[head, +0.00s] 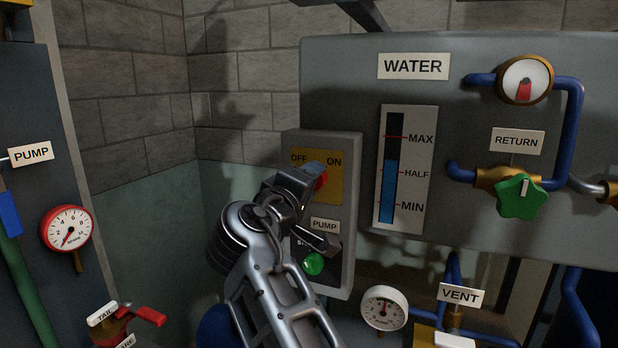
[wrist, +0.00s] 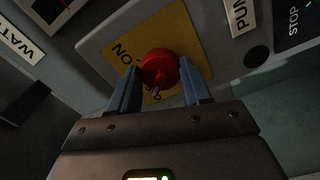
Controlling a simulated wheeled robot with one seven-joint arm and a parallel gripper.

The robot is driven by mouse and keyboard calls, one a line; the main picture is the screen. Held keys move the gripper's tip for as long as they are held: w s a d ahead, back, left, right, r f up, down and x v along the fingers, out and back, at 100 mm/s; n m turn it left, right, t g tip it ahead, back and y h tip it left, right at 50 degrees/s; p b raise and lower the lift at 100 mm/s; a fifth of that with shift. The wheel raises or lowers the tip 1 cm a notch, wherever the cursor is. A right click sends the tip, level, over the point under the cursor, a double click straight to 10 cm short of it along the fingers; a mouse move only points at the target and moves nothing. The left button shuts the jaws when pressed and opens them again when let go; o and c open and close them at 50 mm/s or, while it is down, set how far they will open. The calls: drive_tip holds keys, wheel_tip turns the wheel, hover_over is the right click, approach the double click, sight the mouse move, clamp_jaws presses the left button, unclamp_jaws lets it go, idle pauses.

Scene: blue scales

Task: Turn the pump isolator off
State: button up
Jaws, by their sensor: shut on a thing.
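The pump isolator is a red knob on a yellow plate (head: 336,188) marked OFF at upper left and ON at upper right, on a grey box (head: 345,240) labelled PUMP. In the head view the red knob (head: 321,181) is mostly hidden by my gripper (head: 308,176). In the wrist view the red knob (wrist: 159,68) sits between the two blue fingers of my gripper (wrist: 155,88), which is shut on it. A pale mark on the knob's lower side points down in the wrist view, towards partly hidden lettering. ON shows left of the knob there.
A green button (head: 313,264) sits below the isolator, close under my arm. The WATER panel (head: 465,120) with its level gauge (head: 405,168) and green return valve (head: 520,197) stands right. A red-handled valve (head: 146,315) is at lower left.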

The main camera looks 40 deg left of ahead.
drive_tip(key=shift+n, duration=0.8)
drive_tip(key=shift+p, duration=0.3)
drive_tip(key=o, duration=1.1)
drive_tip(key=shift+c, duration=0.2)
drive_tip(key=b+v, duration=0.2)
drive_tip(key=v, duration=0.5)
drive_tip(key=shift+s, duration=0.4)
drive_tip(key=shift+d+f, duration=0.1)
